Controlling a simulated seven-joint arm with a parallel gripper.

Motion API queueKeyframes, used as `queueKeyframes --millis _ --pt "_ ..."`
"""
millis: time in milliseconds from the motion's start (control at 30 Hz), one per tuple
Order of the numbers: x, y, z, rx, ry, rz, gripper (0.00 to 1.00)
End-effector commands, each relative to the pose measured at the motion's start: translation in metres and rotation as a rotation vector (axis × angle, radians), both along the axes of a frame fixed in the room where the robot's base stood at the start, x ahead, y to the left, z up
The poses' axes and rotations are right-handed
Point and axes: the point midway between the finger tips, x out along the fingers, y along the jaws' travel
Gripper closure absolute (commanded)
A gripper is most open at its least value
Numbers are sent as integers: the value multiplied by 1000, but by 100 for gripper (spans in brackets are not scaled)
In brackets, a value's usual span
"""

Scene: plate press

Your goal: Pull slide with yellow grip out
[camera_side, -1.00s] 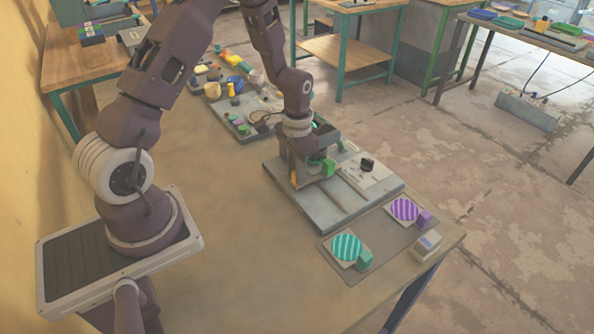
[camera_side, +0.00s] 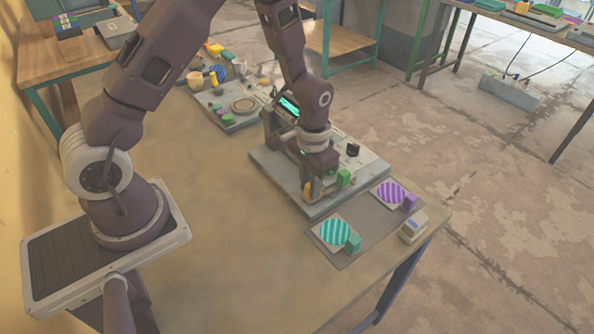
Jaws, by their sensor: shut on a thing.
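The plate press (camera_side: 270,165) is a grey machine on a flat base in the middle of the table. A lit green panel (camera_side: 288,106) shows on its upright part behind my wrist. My gripper (camera_side: 316,188) points down over the near end of the base. It is shut on the slide's yellow grip (camera_side: 308,189), which shows small and partly covered by the fingers. A green block (camera_side: 344,178) sits just right of the fingers. The slide itself is mostly hidden by my gripper.
A dark mat (camera_side: 362,228) in front holds a teal-striped plate (camera_side: 334,232) and a purple-striped plate (camera_side: 389,194), each with a small block. A pale box (camera_side: 412,227) stands near the table's right edge. Another grey board (camera_side: 235,110) with small parts lies behind. The table's left part is clear.

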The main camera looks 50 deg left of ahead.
Motion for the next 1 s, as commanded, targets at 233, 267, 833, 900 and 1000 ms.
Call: queueKeyframes --millis 233,267,833,900,1000 --pt "2 -7 1 -2 -6 0 100" --pt "2 -7 1 -3 -6 0 100" --pt "2 -5 11 -1 -6 0 58" --pt "2 -5 25 -1 -8 0 58" --pt "2 -6 47 -1 -9 -1 58"
